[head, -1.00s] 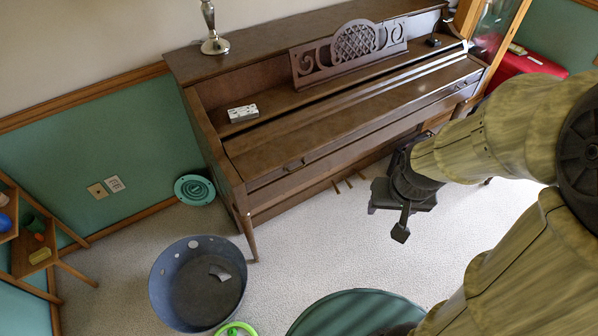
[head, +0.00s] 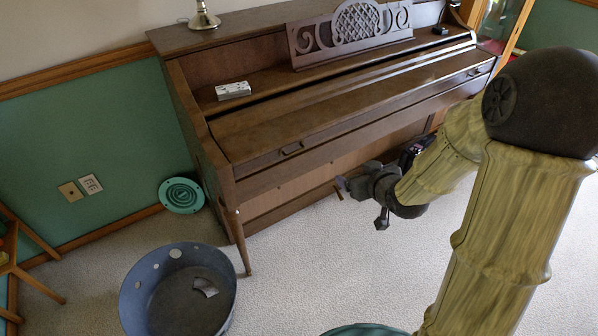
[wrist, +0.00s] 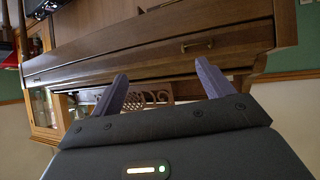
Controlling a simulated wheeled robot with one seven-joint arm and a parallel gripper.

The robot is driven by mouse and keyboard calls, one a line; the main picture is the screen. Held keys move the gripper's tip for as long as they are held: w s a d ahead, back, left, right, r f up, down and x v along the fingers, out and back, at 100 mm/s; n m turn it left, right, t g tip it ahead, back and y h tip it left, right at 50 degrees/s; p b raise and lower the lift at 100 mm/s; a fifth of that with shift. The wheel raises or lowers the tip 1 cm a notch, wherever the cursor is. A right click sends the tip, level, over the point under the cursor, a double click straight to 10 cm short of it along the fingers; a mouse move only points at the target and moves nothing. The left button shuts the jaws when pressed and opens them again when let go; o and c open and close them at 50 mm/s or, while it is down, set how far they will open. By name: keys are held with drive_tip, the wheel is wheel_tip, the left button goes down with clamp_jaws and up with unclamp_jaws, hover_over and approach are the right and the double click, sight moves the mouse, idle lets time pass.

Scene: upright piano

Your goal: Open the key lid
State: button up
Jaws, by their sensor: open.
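The piano's key lid (head: 340,105) is a long brown wooden panel, lying shut over the keys. A small dark handle (head: 291,149) sits on the left of its front, and another handle (head: 474,71) near the right end. My gripper (head: 360,201) is below and right of the left handle in the head view, apart from the piano. In the wrist view, my two purple fingers (wrist: 163,88) are spread with nothing between them. The piano front and a handle (wrist: 197,44) lie beyond the fingertips, and the view looks upside down.
A scrolled music stand (head: 350,32) and a small white box (head: 233,90) are above the lid. A candlestick base (head: 204,19) stands on top. A blue-grey tub (head: 178,290) and a teal disc (head: 181,195) are at left.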

drive_tip(key=w+a+f+n+t+y+b, duration=0.2)
drive_tip(key=a+f+y+b, duration=0.3)
drive_tip(key=b, duration=0.8)
wheel_tip(320, 180, down, 5)
drive_tip(key=shift+w+a+r+t+y, duration=0.25)
drive_tip(key=shift+w+t+y, duration=0.2)
drive_tip(key=shift+t+y, duration=0.5)
drive_tip(key=shift+a, duration=0.1)
